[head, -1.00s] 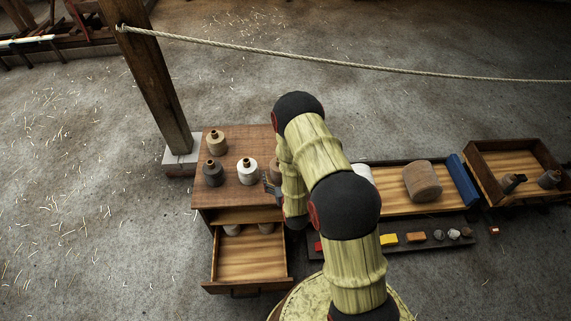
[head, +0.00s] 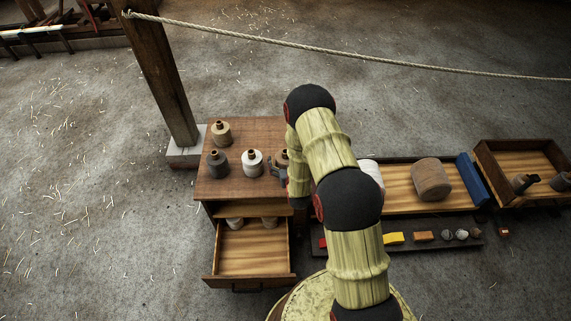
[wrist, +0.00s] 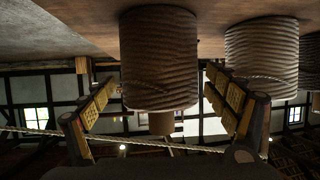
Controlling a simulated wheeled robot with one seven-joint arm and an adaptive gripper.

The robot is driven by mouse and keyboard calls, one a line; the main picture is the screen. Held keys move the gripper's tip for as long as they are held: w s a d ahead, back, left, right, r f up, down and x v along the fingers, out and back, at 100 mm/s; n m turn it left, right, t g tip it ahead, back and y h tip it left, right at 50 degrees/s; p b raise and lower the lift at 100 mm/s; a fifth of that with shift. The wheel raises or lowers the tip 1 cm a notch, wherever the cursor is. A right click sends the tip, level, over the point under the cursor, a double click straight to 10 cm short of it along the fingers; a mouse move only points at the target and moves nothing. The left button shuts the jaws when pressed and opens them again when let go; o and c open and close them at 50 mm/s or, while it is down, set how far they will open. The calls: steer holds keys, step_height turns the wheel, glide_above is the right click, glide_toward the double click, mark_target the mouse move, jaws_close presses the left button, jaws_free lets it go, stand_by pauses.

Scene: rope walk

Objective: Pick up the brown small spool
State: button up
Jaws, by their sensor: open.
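A brown spool (head: 282,155) stands upright on the wooden cabinet top, partly hidden by my arm. In the head view my gripper (head: 276,171) is at its near side, partly hidden by the arm. The wrist view appears upside down; there a ridged brownish spool (wrist: 158,55) with a narrower neck is between and beyond the open fingers of my gripper (wrist: 162,85). I cannot tell whether the fingers touch it. Beside it in the head view stand a white spool (head: 252,164), a dark grey spool (head: 218,164) and a tan spool (head: 221,133).
Right of my arm are a tray with a large spool (head: 431,179), a strip of small coloured items (head: 424,236) and an open crate (head: 500,152). A rope (head: 330,50) crosses behind.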

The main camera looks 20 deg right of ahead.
steer(key=shift+c, duration=1.1)
steer(key=c, duration=1.3)
